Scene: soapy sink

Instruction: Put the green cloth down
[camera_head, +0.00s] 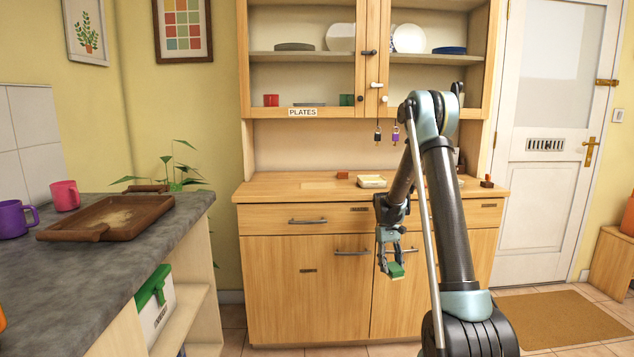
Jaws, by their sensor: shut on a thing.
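My gripper (390,262) hangs in front of the wooden cabinet, below its countertop, and points down. It is shut on a small piece of green cloth (396,271), which shows at the fingertips. The cloth is held in the air, in front of the lower cabinet doors. Its far side and any part between the fingers are hidden.
The wooden countertop (290,190) has free room at its left; a small pale block (372,181) lies near its middle. At left, a grey worktop (120,262) holds a wooden tray (108,218), a purple mug (14,219) and a pink mug (65,195). A doormat (560,318) lies at right.

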